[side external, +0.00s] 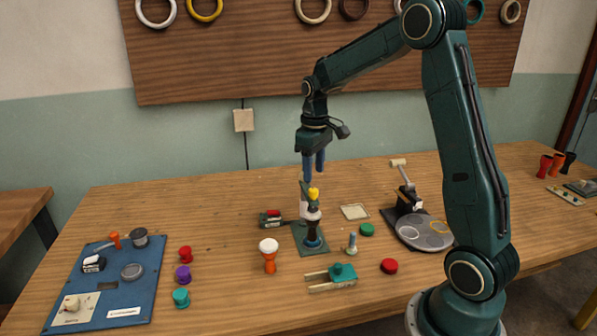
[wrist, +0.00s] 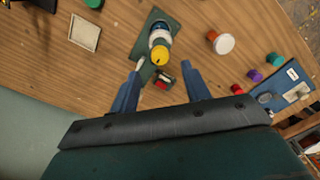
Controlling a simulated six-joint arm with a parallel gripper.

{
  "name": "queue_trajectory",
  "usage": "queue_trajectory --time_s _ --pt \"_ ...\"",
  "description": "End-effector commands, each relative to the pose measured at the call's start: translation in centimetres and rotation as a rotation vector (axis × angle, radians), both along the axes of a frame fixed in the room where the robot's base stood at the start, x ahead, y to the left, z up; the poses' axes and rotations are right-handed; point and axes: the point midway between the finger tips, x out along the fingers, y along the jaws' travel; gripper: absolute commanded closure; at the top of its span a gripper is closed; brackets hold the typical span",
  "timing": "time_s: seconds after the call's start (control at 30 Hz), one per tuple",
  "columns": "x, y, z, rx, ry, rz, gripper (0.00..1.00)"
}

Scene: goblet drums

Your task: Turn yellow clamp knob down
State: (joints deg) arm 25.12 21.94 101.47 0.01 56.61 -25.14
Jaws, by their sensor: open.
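The yellow clamp knob (side external: 314,193) sits on top of a clamp fixture (side external: 311,240) on a green base plate. In the wrist view the yellow knob (wrist: 159,54) shows from above, ahead of my fingers and between their lines. Below the knob, a white and dark goblet-shaped piece (side external: 311,213) stands upright in the fixture. My gripper (side external: 314,170) is above the knob, pointing down, with blue fingers. In the wrist view my gripper (wrist: 163,82) is open and empty, with its two fingers spread apart.
A small red-and-black device (side external: 270,217) stands left of the fixture. An orange goblet drum (side external: 269,256) and a green vise-like block (side external: 342,273) stand in front. A blue board (side external: 107,283) lies at left. A grey round turntable (side external: 424,233) is at right.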

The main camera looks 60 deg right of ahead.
Motion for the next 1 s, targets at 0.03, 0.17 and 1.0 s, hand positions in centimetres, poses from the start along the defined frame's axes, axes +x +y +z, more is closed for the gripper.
queue_trajectory --time_s 0.03,0.17,1.0 --pt "-0.1 0.0 -0.9 0.002 0.004 0.0 0.53" --pt "-0.1 0.0 -2.7 0.002 0.004 0.0 0.53" --pt "0.0 0.0 -5.5 0.0 0.0 0.0 0.89"
